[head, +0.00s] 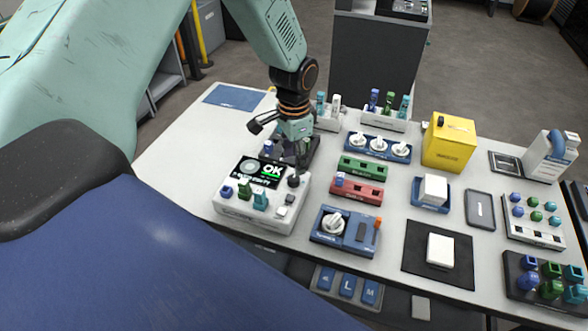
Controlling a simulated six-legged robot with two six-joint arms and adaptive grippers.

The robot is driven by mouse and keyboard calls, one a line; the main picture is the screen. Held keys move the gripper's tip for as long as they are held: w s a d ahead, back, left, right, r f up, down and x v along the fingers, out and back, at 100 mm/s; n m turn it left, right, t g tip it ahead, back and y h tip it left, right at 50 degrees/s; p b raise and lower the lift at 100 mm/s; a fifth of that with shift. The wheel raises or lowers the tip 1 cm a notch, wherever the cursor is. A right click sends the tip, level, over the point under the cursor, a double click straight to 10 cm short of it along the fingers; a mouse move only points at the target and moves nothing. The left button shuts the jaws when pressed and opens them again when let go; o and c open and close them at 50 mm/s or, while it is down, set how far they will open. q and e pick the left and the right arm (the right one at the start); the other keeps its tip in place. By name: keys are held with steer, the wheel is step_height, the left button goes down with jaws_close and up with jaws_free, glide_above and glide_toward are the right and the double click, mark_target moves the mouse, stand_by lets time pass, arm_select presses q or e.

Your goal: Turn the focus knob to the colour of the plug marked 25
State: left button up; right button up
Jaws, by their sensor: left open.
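My left gripper (280,146) is open above the back edge of the white splicer (240,212), next to its screen (262,171), which reads OK. A small black knob (293,181) stands on the splicer, right of the screen. Blue, green and teal pieces (260,201) stand along its front. A blue unit (358,239) carries one white knob (334,223). Another blue unit carries three white knobs (379,145). I cannot tell which is the focus knob. Coloured plugs (389,101) stand in white racks at the back. No mark 25 is readable. My right gripper is out of view.
A yellow box (448,146) stands at the back right. Green (363,168) and red (356,190) blocks lie mid-table. A white block (440,250) sits on a black mat (415,246). More coloured pieces crowd the right.

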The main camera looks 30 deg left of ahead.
mark_target(294, 178)
arm_select(q)
step_height(294, 178, up, 6)
steer(key=shift+f, duration=0.1)
stand_by(0.7)
